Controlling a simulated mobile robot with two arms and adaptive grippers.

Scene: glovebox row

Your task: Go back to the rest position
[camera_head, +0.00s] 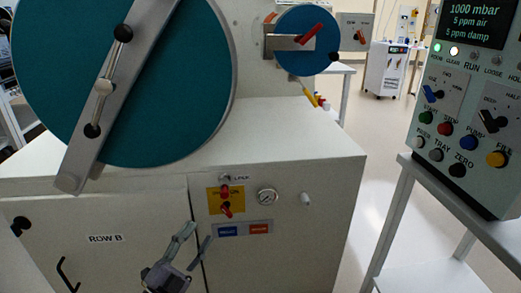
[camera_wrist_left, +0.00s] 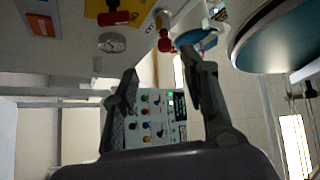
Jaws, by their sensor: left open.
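My left gripper (camera_head: 188,246) is in front of the lower cabinet face, below the yellow plate with red valve handles (camera_head: 226,199). Its two fingers are apart and nothing is between them. In the left wrist view the same gripper (camera_wrist_left: 163,85) shows its fingers spread, with the control panel far behind the gap. The red handle (camera_wrist_left: 117,17) and gauge (camera_wrist_left: 112,42) show at upper left there, apart from the fingers. My right gripper is in neither view.
The large teal round door (camera_head: 170,80) with its bar is above the cabinet (camera_head: 285,145). A smaller teal door (camera_head: 307,40) is behind. The control panel (camera_head: 470,110) stands on a white table (camera_head: 400,215) at right. Open floor (camera_head: 372,150) lies between cabinet and table.

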